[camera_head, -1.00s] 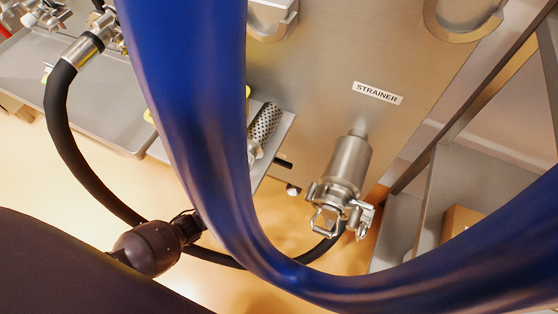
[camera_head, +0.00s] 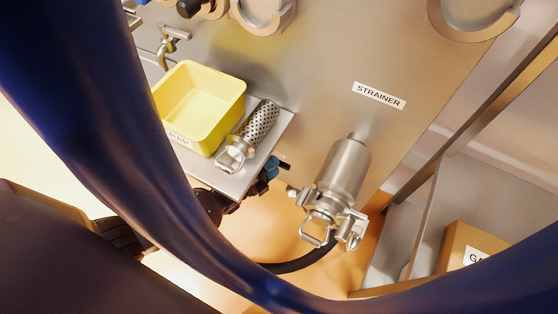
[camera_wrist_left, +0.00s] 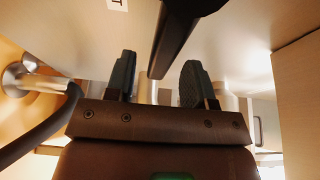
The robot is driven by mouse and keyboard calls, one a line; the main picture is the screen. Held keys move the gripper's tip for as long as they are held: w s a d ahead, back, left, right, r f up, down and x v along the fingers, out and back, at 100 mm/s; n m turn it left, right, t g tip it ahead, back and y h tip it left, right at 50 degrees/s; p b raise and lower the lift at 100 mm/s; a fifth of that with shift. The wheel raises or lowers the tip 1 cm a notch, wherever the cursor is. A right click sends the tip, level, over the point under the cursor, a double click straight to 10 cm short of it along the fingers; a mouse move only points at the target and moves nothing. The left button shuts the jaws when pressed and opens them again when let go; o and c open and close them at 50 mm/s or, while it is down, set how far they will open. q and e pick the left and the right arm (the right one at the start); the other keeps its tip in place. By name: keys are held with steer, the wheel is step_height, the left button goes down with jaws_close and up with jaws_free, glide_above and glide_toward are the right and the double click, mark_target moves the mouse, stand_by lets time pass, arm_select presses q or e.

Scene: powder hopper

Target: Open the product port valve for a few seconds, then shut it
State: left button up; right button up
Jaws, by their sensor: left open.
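In the left wrist view a dark bar like a valve handle (camera_wrist_left: 178,35) reaches down from the top, its lower end in the gap between my left gripper's fingertips (camera_wrist_left: 158,84). The fingers stand apart on either side of it; I cannot tell whether they touch it. In the head view my left gripper (camera_head: 266,178) is below the shelf's right edge, left of the strainer. The valve body is not clear in the head view. Part of a white label (camera_wrist_left: 117,4) ending in T shows in the wrist view. My right gripper is not in view.
A thick blue hose (camera_head: 150,160) sweeps across the front of the head view, hiding part of my arm. A steel strainer housing (camera_head: 344,172) with a black hose (camera_head: 300,263) stands right of the gripper. A yellow bin (camera_head: 213,92) and perforated strainer tube (camera_head: 262,118) sit on the shelf.

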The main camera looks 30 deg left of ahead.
arm_select(q)
steer(key=shift+x, duration=1.25)
jaws_close()
